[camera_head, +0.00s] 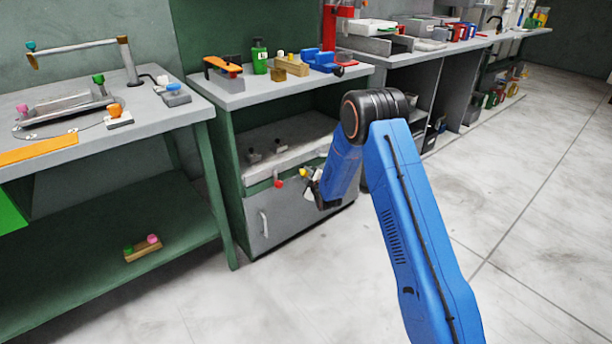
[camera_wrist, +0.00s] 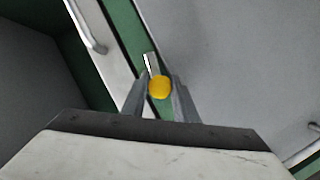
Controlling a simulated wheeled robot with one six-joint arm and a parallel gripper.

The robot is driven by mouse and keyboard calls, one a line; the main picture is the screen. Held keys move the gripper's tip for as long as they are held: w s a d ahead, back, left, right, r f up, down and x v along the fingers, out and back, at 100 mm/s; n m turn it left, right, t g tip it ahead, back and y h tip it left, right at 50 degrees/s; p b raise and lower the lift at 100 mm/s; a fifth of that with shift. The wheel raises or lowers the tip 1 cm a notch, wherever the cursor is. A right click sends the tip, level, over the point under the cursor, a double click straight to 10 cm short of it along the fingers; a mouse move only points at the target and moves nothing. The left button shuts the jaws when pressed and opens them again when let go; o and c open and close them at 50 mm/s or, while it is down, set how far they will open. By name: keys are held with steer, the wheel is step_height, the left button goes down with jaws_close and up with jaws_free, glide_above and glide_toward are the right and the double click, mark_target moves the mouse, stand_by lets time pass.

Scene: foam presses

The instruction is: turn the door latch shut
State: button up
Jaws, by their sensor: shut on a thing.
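The door latch's yellow knob (camera_wrist: 160,87) sits between my gripper's fingertips (camera_wrist: 160,95) in the wrist view, and the gripper is shut on it. A short pale metal piece (camera_wrist: 151,64) shows just beyond the knob, against a green frame strip (camera_wrist: 124,32). In the head view a small yellow knob (camera_head: 303,172) shows beside my gripper (camera_head: 313,186), at the front of the green cabinet. The grey cabinet door (camera_head: 285,222) with a pale bar handle (camera_head: 264,223) is below. My gripper and arm hide part of the door's right side and the latch.
A red knob (camera_head: 278,183) sticks out at the cabinet front, left of my gripper. The cabinet top (camera_head: 240,98) holds a green bottle (camera_head: 259,57) and several blocks. A green workbench (camera_head: 195,105) stands at left. The floor at right (camera_head: 520,240) is clear.

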steer(key=m+g+y, duration=0.1)
steer(key=m, duration=0.2)
steer(key=shift+w, duration=0.1)
steer(key=m+g+y, duration=0.1)
steer(key=m+g, duration=0.1)
steer(key=m, duration=0.1)
steer(key=shift+y, duration=0.3)
steer(key=m+g+y, duration=0.1)
steer(key=m, duration=0.2)
steer(key=shift+r+y, duration=0.1)
steer(key=shift+y, duration=0.3)
steer(key=shift+o, duration=0.3)
steer(key=m+g+y, duration=0.1)
steer(key=m, duration=0.2)
steer(key=shift+a+y, duration=0.1)
steer(key=shift+y, duration=0.3)
steer(key=shift+m, duration=0.3)
steer(key=shift+a, duration=0.1)
steer(key=o, duration=1)
